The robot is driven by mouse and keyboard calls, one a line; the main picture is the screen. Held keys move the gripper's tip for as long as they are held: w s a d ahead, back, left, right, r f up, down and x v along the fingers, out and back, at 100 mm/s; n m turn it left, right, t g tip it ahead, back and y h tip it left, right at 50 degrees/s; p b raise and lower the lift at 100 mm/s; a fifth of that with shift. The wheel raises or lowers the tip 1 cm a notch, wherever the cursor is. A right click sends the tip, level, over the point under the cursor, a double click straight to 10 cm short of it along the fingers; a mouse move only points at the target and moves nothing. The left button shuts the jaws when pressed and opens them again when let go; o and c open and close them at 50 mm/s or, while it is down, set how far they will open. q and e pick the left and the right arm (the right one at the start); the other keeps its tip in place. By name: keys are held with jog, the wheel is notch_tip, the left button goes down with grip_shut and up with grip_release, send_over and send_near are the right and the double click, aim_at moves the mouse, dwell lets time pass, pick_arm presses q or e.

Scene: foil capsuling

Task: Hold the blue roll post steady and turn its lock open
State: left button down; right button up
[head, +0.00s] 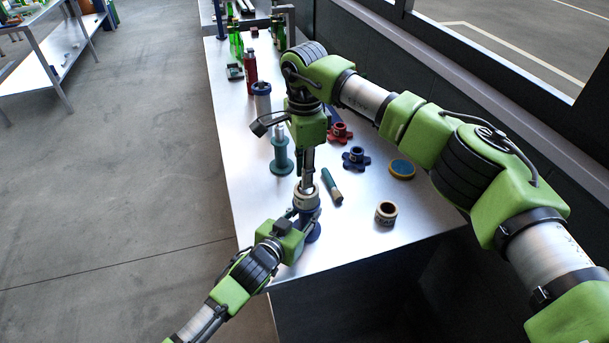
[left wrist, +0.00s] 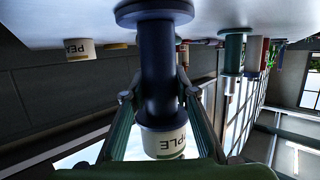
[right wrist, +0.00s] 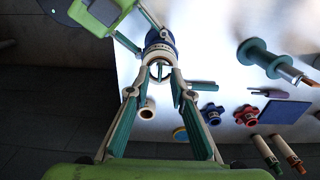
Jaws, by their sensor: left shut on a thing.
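The blue roll post (head: 312,232) stands upright near the bench's front edge, with a cream labelled roll (head: 306,199) around its upper part. In the left wrist view the post (left wrist: 158,62) appears upside down, the roll (left wrist: 165,141) beyond the fingers. My left gripper (left wrist: 157,92) is shut on the post's blue body from the side, below the roll. My right gripper (right wrist: 160,74) points down at the post's top, its fingertips apart on either side of a small thin piece (right wrist: 160,69) there. I cannot tell whether they touch it. The lock's details are too small to read.
Bottles (head: 251,72) are farther back. The bench's front right corner is clear.

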pick_arm(q)
jog(key=shift+f, duration=0.1)
pick_arm(e)
jog(key=shift+f, duration=0.7)
grip_shut()
